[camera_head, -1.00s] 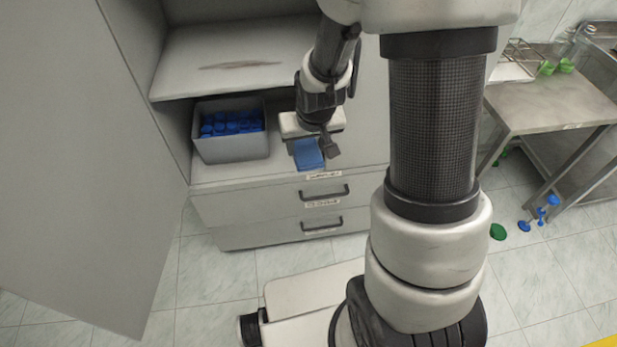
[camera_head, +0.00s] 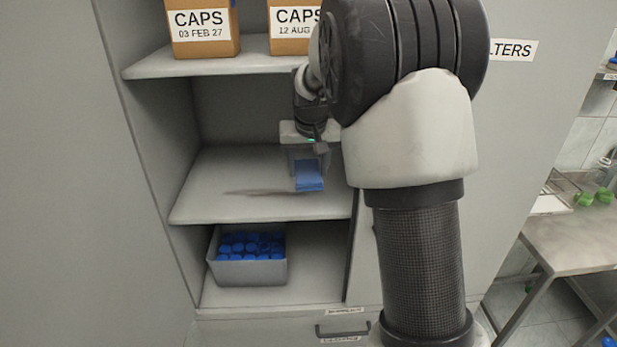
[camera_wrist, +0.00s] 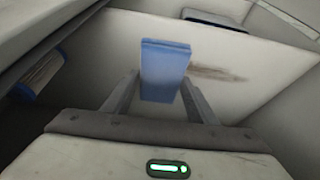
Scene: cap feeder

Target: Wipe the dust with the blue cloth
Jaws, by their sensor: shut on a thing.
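The blue cloth (camera_head: 309,178) is a folded pad held in my gripper (camera_head: 307,165). My gripper is shut on it, above the middle shelf (camera_head: 205,190) of the grey cabinet. In the wrist view the blue cloth (camera_wrist: 163,70) stands between the two fingers of my gripper (camera_wrist: 160,95). The dust is a brownish streak (camera_head: 252,192) on the middle shelf, and it partly passes behind the cloth. In the wrist view the dust (camera_wrist: 215,74) shows to the right of the cloth. I cannot tell whether the cloth touches the shelf.
A grey bin (camera_head: 247,271) of blue caps stands on the shelf below. Two cardboard boxes marked CAPS, a left one (camera_head: 203,43) and a right one (camera_head: 293,40), stand on the shelf above. A metal table (camera_head: 575,240) is at the right. My arm hides the cabinet's right part.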

